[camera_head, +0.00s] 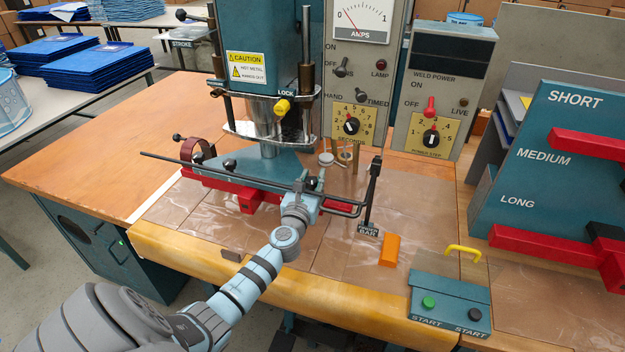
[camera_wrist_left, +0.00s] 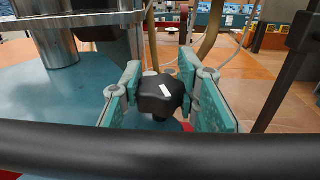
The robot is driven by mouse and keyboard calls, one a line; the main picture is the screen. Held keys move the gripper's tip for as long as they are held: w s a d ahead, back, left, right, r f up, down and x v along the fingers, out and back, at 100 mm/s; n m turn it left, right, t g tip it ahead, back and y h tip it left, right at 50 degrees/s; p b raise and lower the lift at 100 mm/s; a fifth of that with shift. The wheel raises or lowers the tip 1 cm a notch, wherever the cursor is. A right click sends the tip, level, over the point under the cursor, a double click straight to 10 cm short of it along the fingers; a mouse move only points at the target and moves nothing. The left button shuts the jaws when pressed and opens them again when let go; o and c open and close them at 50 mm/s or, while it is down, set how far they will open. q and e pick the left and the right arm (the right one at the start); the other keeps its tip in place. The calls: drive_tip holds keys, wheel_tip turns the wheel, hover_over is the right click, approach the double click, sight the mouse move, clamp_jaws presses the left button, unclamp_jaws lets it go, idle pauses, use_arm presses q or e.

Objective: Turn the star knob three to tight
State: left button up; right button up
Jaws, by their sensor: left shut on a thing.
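The black star knob (camera_wrist_left: 158,100) with a small white mark sits between the two teal fingers of my left gripper (camera_wrist_left: 163,97) in the left wrist view. The fingers are shut on it from both sides. In the head view my left gripper (camera_head: 311,188) reaches in at the front of the welding press, over the red bar (camera_head: 248,200), and mostly hides the knob. I cannot read how far the knob is turned. My right gripper is in neither view.
A black rod (camera_head: 230,170) crosses in front of the press, and also spans the left wrist view (camera_wrist_left: 160,150). A black upright lever (camera_head: 372,190) stands right of the gripper. An orange block (camera_head: 390,250) and a start box (camera_head: 449,300) are at the front right.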

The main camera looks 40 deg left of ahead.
use_arm(q)
drive_tip(key=shift+m+t+h, duration=0.3)
drive_tip(key=shift+m+h, duration=0.2)
drive_tip(key=shift+h, duration=0.2)
drive_tip(key=m+h+b, duration=0.1)
drive_tip(key=h, duration=0.1)
drive_tip(key=m+h+b, duration=0.1)
drive_tip(key=h+b, duration=0.1)
drive_tip(key=shift+f+m+t, duration=0.35)
drive_tip(key=shift+m+t, duration=0.05)
drive_tip(key=shift+r+m+h, duration=0.15)
drive_tip(key=shift+m+h, duration=0.15)
drive_tip(key=shift+h, duration=0.3)
drive_tip(key=shift+d+r, duration=0.1)
drive_tip(key=shift+r, duration=0.1)
drive_tip(key=o, duration=1.2)
